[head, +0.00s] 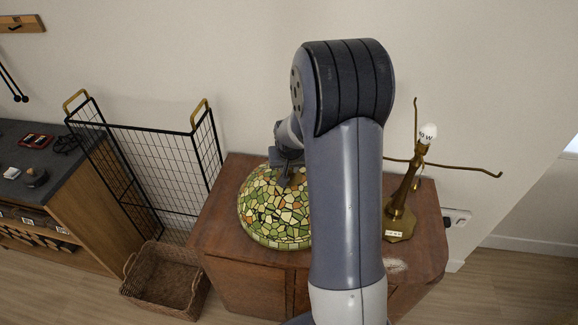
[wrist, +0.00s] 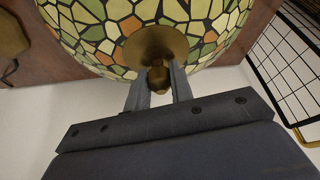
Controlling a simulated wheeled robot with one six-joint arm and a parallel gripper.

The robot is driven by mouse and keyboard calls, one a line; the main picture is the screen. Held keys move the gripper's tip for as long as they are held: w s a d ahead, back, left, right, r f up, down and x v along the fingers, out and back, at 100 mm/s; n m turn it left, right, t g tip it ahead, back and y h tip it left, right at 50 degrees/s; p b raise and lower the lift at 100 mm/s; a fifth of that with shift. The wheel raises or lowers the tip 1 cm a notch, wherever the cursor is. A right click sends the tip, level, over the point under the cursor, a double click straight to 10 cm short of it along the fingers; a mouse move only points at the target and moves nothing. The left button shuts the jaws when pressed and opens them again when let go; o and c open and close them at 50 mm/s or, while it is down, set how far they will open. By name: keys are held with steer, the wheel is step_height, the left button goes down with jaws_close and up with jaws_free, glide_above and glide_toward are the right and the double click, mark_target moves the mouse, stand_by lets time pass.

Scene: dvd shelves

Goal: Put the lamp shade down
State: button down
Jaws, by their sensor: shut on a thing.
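The lamp shade (head: 272,208) is a dome of green, cream and orange mosaic glass, at the left part of the wooden cabinet top in the head view. It also fills the top of the wrist view (wrist: 105,22). My gripper (wrist: 160,82) is shut on the brass knob at the crown of the shade. In the head view my gripper (head: 285,178) is at the top of the shade. The shade's lower rim is over the cabinet top; I cannot tell whether it touches. My arm hides the shade's right side.
The wooden cabinet (head: 240,275) carries a brass lamp base (head: 401,205) with a bulb at right. A dark-topped shelf unit (head: 60,200) is at far left. The wall is close behind.

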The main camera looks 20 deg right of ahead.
steer(key=c, duration=1.2)
jaws_free()
steer(key=shift+c, duration=0.2)
steer(key=shift+r, duration=0.2)
steer(key=v, duration=1.1)
steer(key=shift+r, duration=0.4)
steer(key=shift+s+a, duration=0.1)
steer(key=shift+s, duration=0.05)
